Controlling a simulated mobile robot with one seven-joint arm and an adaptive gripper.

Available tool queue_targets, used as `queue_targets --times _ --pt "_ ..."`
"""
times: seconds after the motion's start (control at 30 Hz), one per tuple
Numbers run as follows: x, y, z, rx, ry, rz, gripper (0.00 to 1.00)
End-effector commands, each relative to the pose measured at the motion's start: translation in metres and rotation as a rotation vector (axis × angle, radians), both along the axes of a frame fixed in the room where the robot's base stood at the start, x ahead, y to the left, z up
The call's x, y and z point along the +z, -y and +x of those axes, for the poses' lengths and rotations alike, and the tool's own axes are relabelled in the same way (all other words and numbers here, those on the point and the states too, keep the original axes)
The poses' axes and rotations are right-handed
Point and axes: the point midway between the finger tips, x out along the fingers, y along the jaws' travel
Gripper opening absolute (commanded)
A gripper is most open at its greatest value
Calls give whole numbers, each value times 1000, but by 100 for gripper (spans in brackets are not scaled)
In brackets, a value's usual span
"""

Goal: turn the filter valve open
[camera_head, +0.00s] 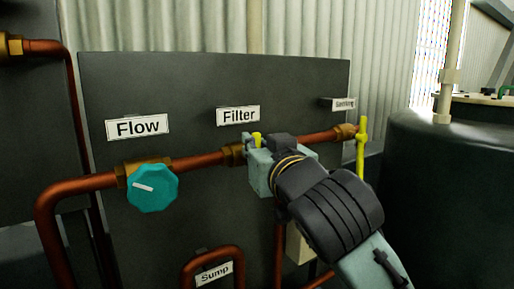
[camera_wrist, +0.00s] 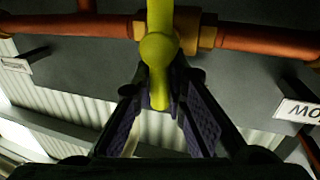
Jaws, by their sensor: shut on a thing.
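The filter valve sits on the copper pipe below the "Filter" label (camera_head: 238,115). Its yellow handle (camera_head: 257,139) is mostly hidden behind my gripper in the head view. In the wrist view the yellow handle (camera_wrist: 159,48) runs upright in the picture, with a round knob in its middle and a brass fitting behind it. My gripper (camera_wrist: 161,98) is shut on the lower end of the handle, one dark finger pad on each side. In the head view my gripper (camera_head: 262,160) reaches the valve from the lower right.
A teal knob (camera_head: 152,188) sits left, under the "Flow" label (camera_head: 137,127). Another yellow valve handle (camera_head: 361,148) stands close to my arm's right. A "Sump" label (camera_head: 214,273) and bent pipe lie below. A dark tank (camera_head: 450,160) stands at the right.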

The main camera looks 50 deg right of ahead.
Motion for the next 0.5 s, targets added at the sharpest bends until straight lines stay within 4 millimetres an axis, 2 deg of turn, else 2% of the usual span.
queue_targets --times 0.27,0.5 --pt "-5 -4 2 3 -38 -122 0" --pt "-8 -10 5 4 -100 -321 0"
